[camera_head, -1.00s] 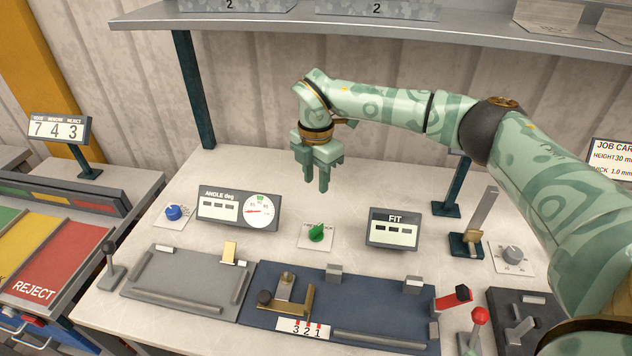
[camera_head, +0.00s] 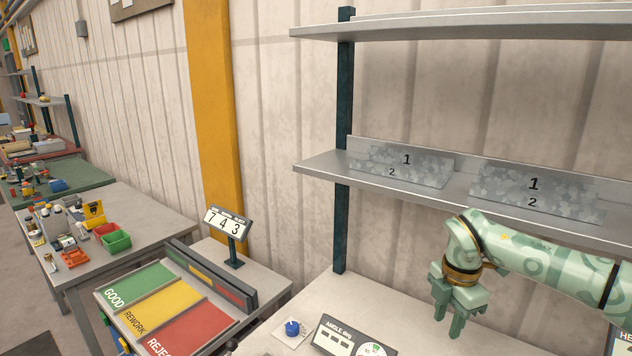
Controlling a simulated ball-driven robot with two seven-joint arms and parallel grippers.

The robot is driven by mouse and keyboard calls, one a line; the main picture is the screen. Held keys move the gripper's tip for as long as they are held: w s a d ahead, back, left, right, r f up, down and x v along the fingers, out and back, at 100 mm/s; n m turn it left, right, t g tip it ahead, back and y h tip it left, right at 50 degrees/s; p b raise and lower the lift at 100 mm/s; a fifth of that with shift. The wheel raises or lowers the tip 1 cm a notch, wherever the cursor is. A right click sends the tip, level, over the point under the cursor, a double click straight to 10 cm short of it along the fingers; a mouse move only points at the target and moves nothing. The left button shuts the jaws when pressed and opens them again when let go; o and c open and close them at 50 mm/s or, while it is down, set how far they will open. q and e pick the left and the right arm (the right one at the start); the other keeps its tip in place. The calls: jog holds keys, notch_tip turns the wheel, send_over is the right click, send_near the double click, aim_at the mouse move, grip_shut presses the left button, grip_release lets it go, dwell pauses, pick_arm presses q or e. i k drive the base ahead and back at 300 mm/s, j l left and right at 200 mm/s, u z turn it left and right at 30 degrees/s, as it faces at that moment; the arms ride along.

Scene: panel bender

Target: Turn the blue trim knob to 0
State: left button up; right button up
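The blue trim knob (camera_head: 291,328) sits on a small white plate on the bench, near the bottom edge of the head view. Its pointer and scale marks are too small to read. The angle display (camera_head: 340,336) stands just right of it, cut off by the bottom edge. My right gripper (camera_head: 450,322) points down above the bench, well to the right of the knob and apart from it. Its two fingers show a narrow gap with nothing between them. My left gripper is not in view.
A shelf (camera_head: 318,163) with metal blocks marked 1 and 2 is above the bench, on a dark post (camera_head: 342,225). Left of the bench is a sorting table with GOOD, REWORK and REJECT areas and a counter sign (camera_head: 228,222) reading 743.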

aim_at(291, 327)
jog(key=k+j, duration=0.65)
jog(key=k, duration=0.25)
